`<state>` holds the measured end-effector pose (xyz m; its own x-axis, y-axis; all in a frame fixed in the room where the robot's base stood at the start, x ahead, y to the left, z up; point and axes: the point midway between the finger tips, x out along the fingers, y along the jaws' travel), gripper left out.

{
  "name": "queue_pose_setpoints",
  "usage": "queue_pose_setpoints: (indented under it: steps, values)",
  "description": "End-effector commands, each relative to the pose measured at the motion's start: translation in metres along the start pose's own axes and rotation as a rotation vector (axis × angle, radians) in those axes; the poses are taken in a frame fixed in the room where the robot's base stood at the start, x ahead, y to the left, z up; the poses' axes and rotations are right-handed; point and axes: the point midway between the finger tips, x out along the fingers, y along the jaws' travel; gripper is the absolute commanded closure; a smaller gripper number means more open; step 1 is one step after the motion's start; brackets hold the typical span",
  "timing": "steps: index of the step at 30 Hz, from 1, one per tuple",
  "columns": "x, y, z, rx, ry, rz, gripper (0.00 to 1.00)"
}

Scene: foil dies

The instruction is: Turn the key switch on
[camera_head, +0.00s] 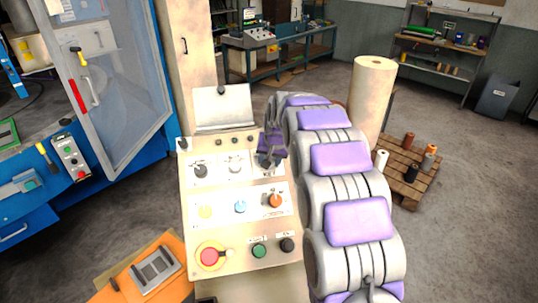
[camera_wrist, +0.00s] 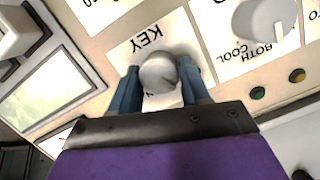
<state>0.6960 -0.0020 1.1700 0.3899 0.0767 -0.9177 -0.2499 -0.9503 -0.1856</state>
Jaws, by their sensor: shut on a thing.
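The key switch (camera_wrist: 158,72) is a round grey knob on a white plate marked KEY, in the middle of the wrist view. My gripper (camera_wrist: 160,86) has one blue finger on each side of the knob and is shut on it. In the head view my gripper (camera_head: 270,153) is at the upper right of the beige control panel (camera_head: 188,240) and mostly hides the switch. The knob's pointer and the lower part of its label are hidden, so I cannot tell its position.
A grey selector knob marked BOTH and COOL (camera_wrist: 265,20) is beside the key plate. The panel also has an orange knob (camera_head: 275,200), a red stop button (camera_head: 209,256) and a green button (camera_head: 259,251). A tilted screen (camera_head: 223,106) stands behind the panel.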

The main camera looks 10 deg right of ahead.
Motion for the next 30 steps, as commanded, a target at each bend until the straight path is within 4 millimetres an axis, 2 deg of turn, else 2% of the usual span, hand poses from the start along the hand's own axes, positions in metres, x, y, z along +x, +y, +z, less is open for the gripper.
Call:
queue_pose_setpoints:
  steps: [30]
  values:
    - [-0.0036, 0.004, 0.0016, 0.931, -0.001, -0.207, 0.84]
